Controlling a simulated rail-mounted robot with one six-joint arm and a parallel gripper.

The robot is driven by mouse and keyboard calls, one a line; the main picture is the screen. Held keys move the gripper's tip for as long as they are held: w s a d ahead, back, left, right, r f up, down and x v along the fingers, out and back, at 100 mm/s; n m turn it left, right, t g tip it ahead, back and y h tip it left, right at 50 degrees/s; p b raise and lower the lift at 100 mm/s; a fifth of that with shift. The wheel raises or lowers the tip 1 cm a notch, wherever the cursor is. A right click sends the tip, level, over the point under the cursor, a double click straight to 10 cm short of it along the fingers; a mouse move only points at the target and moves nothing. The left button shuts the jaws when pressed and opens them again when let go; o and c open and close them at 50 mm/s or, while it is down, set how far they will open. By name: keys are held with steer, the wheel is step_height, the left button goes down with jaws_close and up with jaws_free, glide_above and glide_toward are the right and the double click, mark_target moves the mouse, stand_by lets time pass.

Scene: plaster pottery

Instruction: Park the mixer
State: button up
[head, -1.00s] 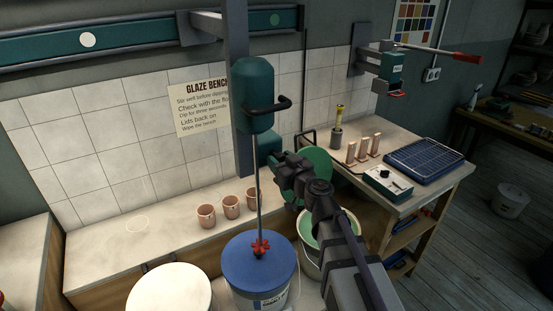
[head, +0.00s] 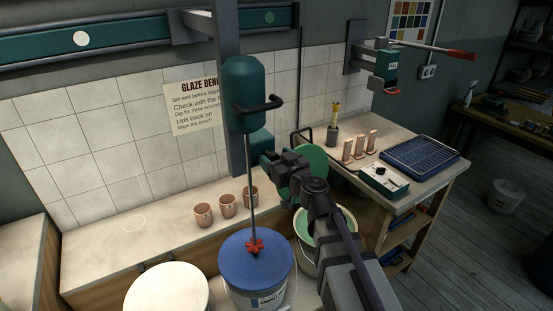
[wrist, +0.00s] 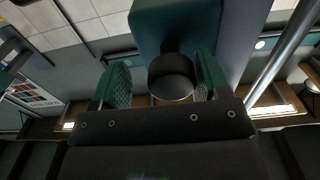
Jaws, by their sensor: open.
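The mixer (head: 247,95) is a teal motor body with a black handle (head: 262,105), on a grey upright that hangs from the wall rail. Its thin shaft runs down to a red paddle (head: 255,247), which shows against the blue top of a bucket (head: 256,262); I cannot tell if it touches. A teal block (head: 260,145) sits on the upright below the motor. My gripper (head: 268,159) is at this block. In the wrist view, a round black knob (wrist: 172,78) sticks out of the block between my open fingers (wrist: 161,82), with gaps visible on both sides.
The wall rail (head: 110,42) carries a white dot (head: 81,38) at left and a green dot (head: 269,18) at right. Copper-coloured cups (head: 227,205) stand behind the blue bucket. A white-topped bucket (head: 166,288) is left of it, an open green bucket (head: 338,225) right.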

step_height(320, 180, up, 10)
steer(key=p, duration=1)
steer(key=shift+r, duration=0.15)
steer(key=shift+d, duration=0.1)
